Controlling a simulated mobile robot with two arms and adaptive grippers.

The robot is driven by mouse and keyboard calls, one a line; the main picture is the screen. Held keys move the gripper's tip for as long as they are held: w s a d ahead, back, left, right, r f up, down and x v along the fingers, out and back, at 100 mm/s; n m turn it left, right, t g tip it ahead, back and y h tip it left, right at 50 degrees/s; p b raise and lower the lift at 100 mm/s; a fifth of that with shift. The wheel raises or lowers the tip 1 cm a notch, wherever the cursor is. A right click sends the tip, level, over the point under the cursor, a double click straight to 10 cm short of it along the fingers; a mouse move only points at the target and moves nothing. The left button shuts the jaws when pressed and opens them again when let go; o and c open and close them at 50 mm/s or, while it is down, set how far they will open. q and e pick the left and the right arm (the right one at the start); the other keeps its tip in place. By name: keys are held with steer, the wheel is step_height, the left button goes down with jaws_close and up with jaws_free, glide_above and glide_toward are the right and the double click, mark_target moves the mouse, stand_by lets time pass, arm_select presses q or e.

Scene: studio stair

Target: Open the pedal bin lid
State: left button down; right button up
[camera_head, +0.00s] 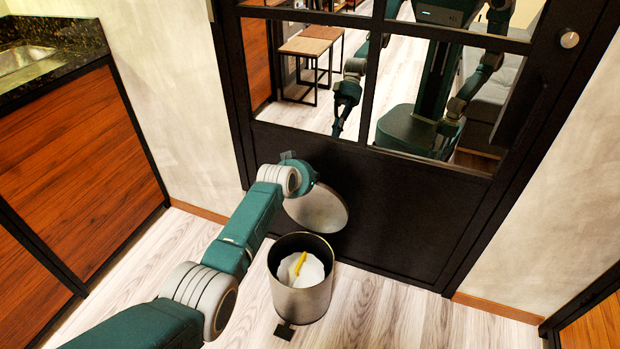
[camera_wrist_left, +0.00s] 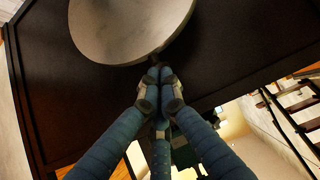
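The pedal bin (camera_head: 302,286) is a grey metal cylinder standing on the floor before a black door. Its round lid (camera_head: 318,210) is up, tilted back towards the door, and the bin's mouth is open. A white liner and a yellow item (camera_head: 300,263) show inside. A dark pedal (camera_head: 285,331) sits at the base. In the left wrist view, the pale lid (camera_wrist_left: 130,25) is just beyond my left gripper (camera_wrist_left: 159,70), whose fingers are together at the lid's rim. I cannot tell whether they touch it. The fingertips are hidden in the head view. My right gripper is not directly in view.
The black door (camera_head: 400,215) with glass panes stands close behind the bin; a robot's reflection shows in the panes. A wooden cabinet (camera_head: 80,170) with a dark counter and sink is at left. Pale wooden floor (camera_head: 400,315) is clear right of the bin.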

arm_select(q)
steer(key=c, duration=2.5)
jaws_free()
arm_select(e)
steer(key=shift+s+f, duration=0.1)
steer(key=shift+s, duration=0.1)
arm_select(q)
steer(key=o, duration=1.1)
steer(key=shift+c, duration=0.2)
arm_select(e)
steer(key=shift+f, duration=0.1)
steer(key=shift+s, duration=0.15)
arm_select(q)
steer(key=shift+r, duration=0.1)
steer(key=v, duration=1.1)
steer(key=shift+s, duration=0.4)
steer(key=shift+a+r, duration=0.1)
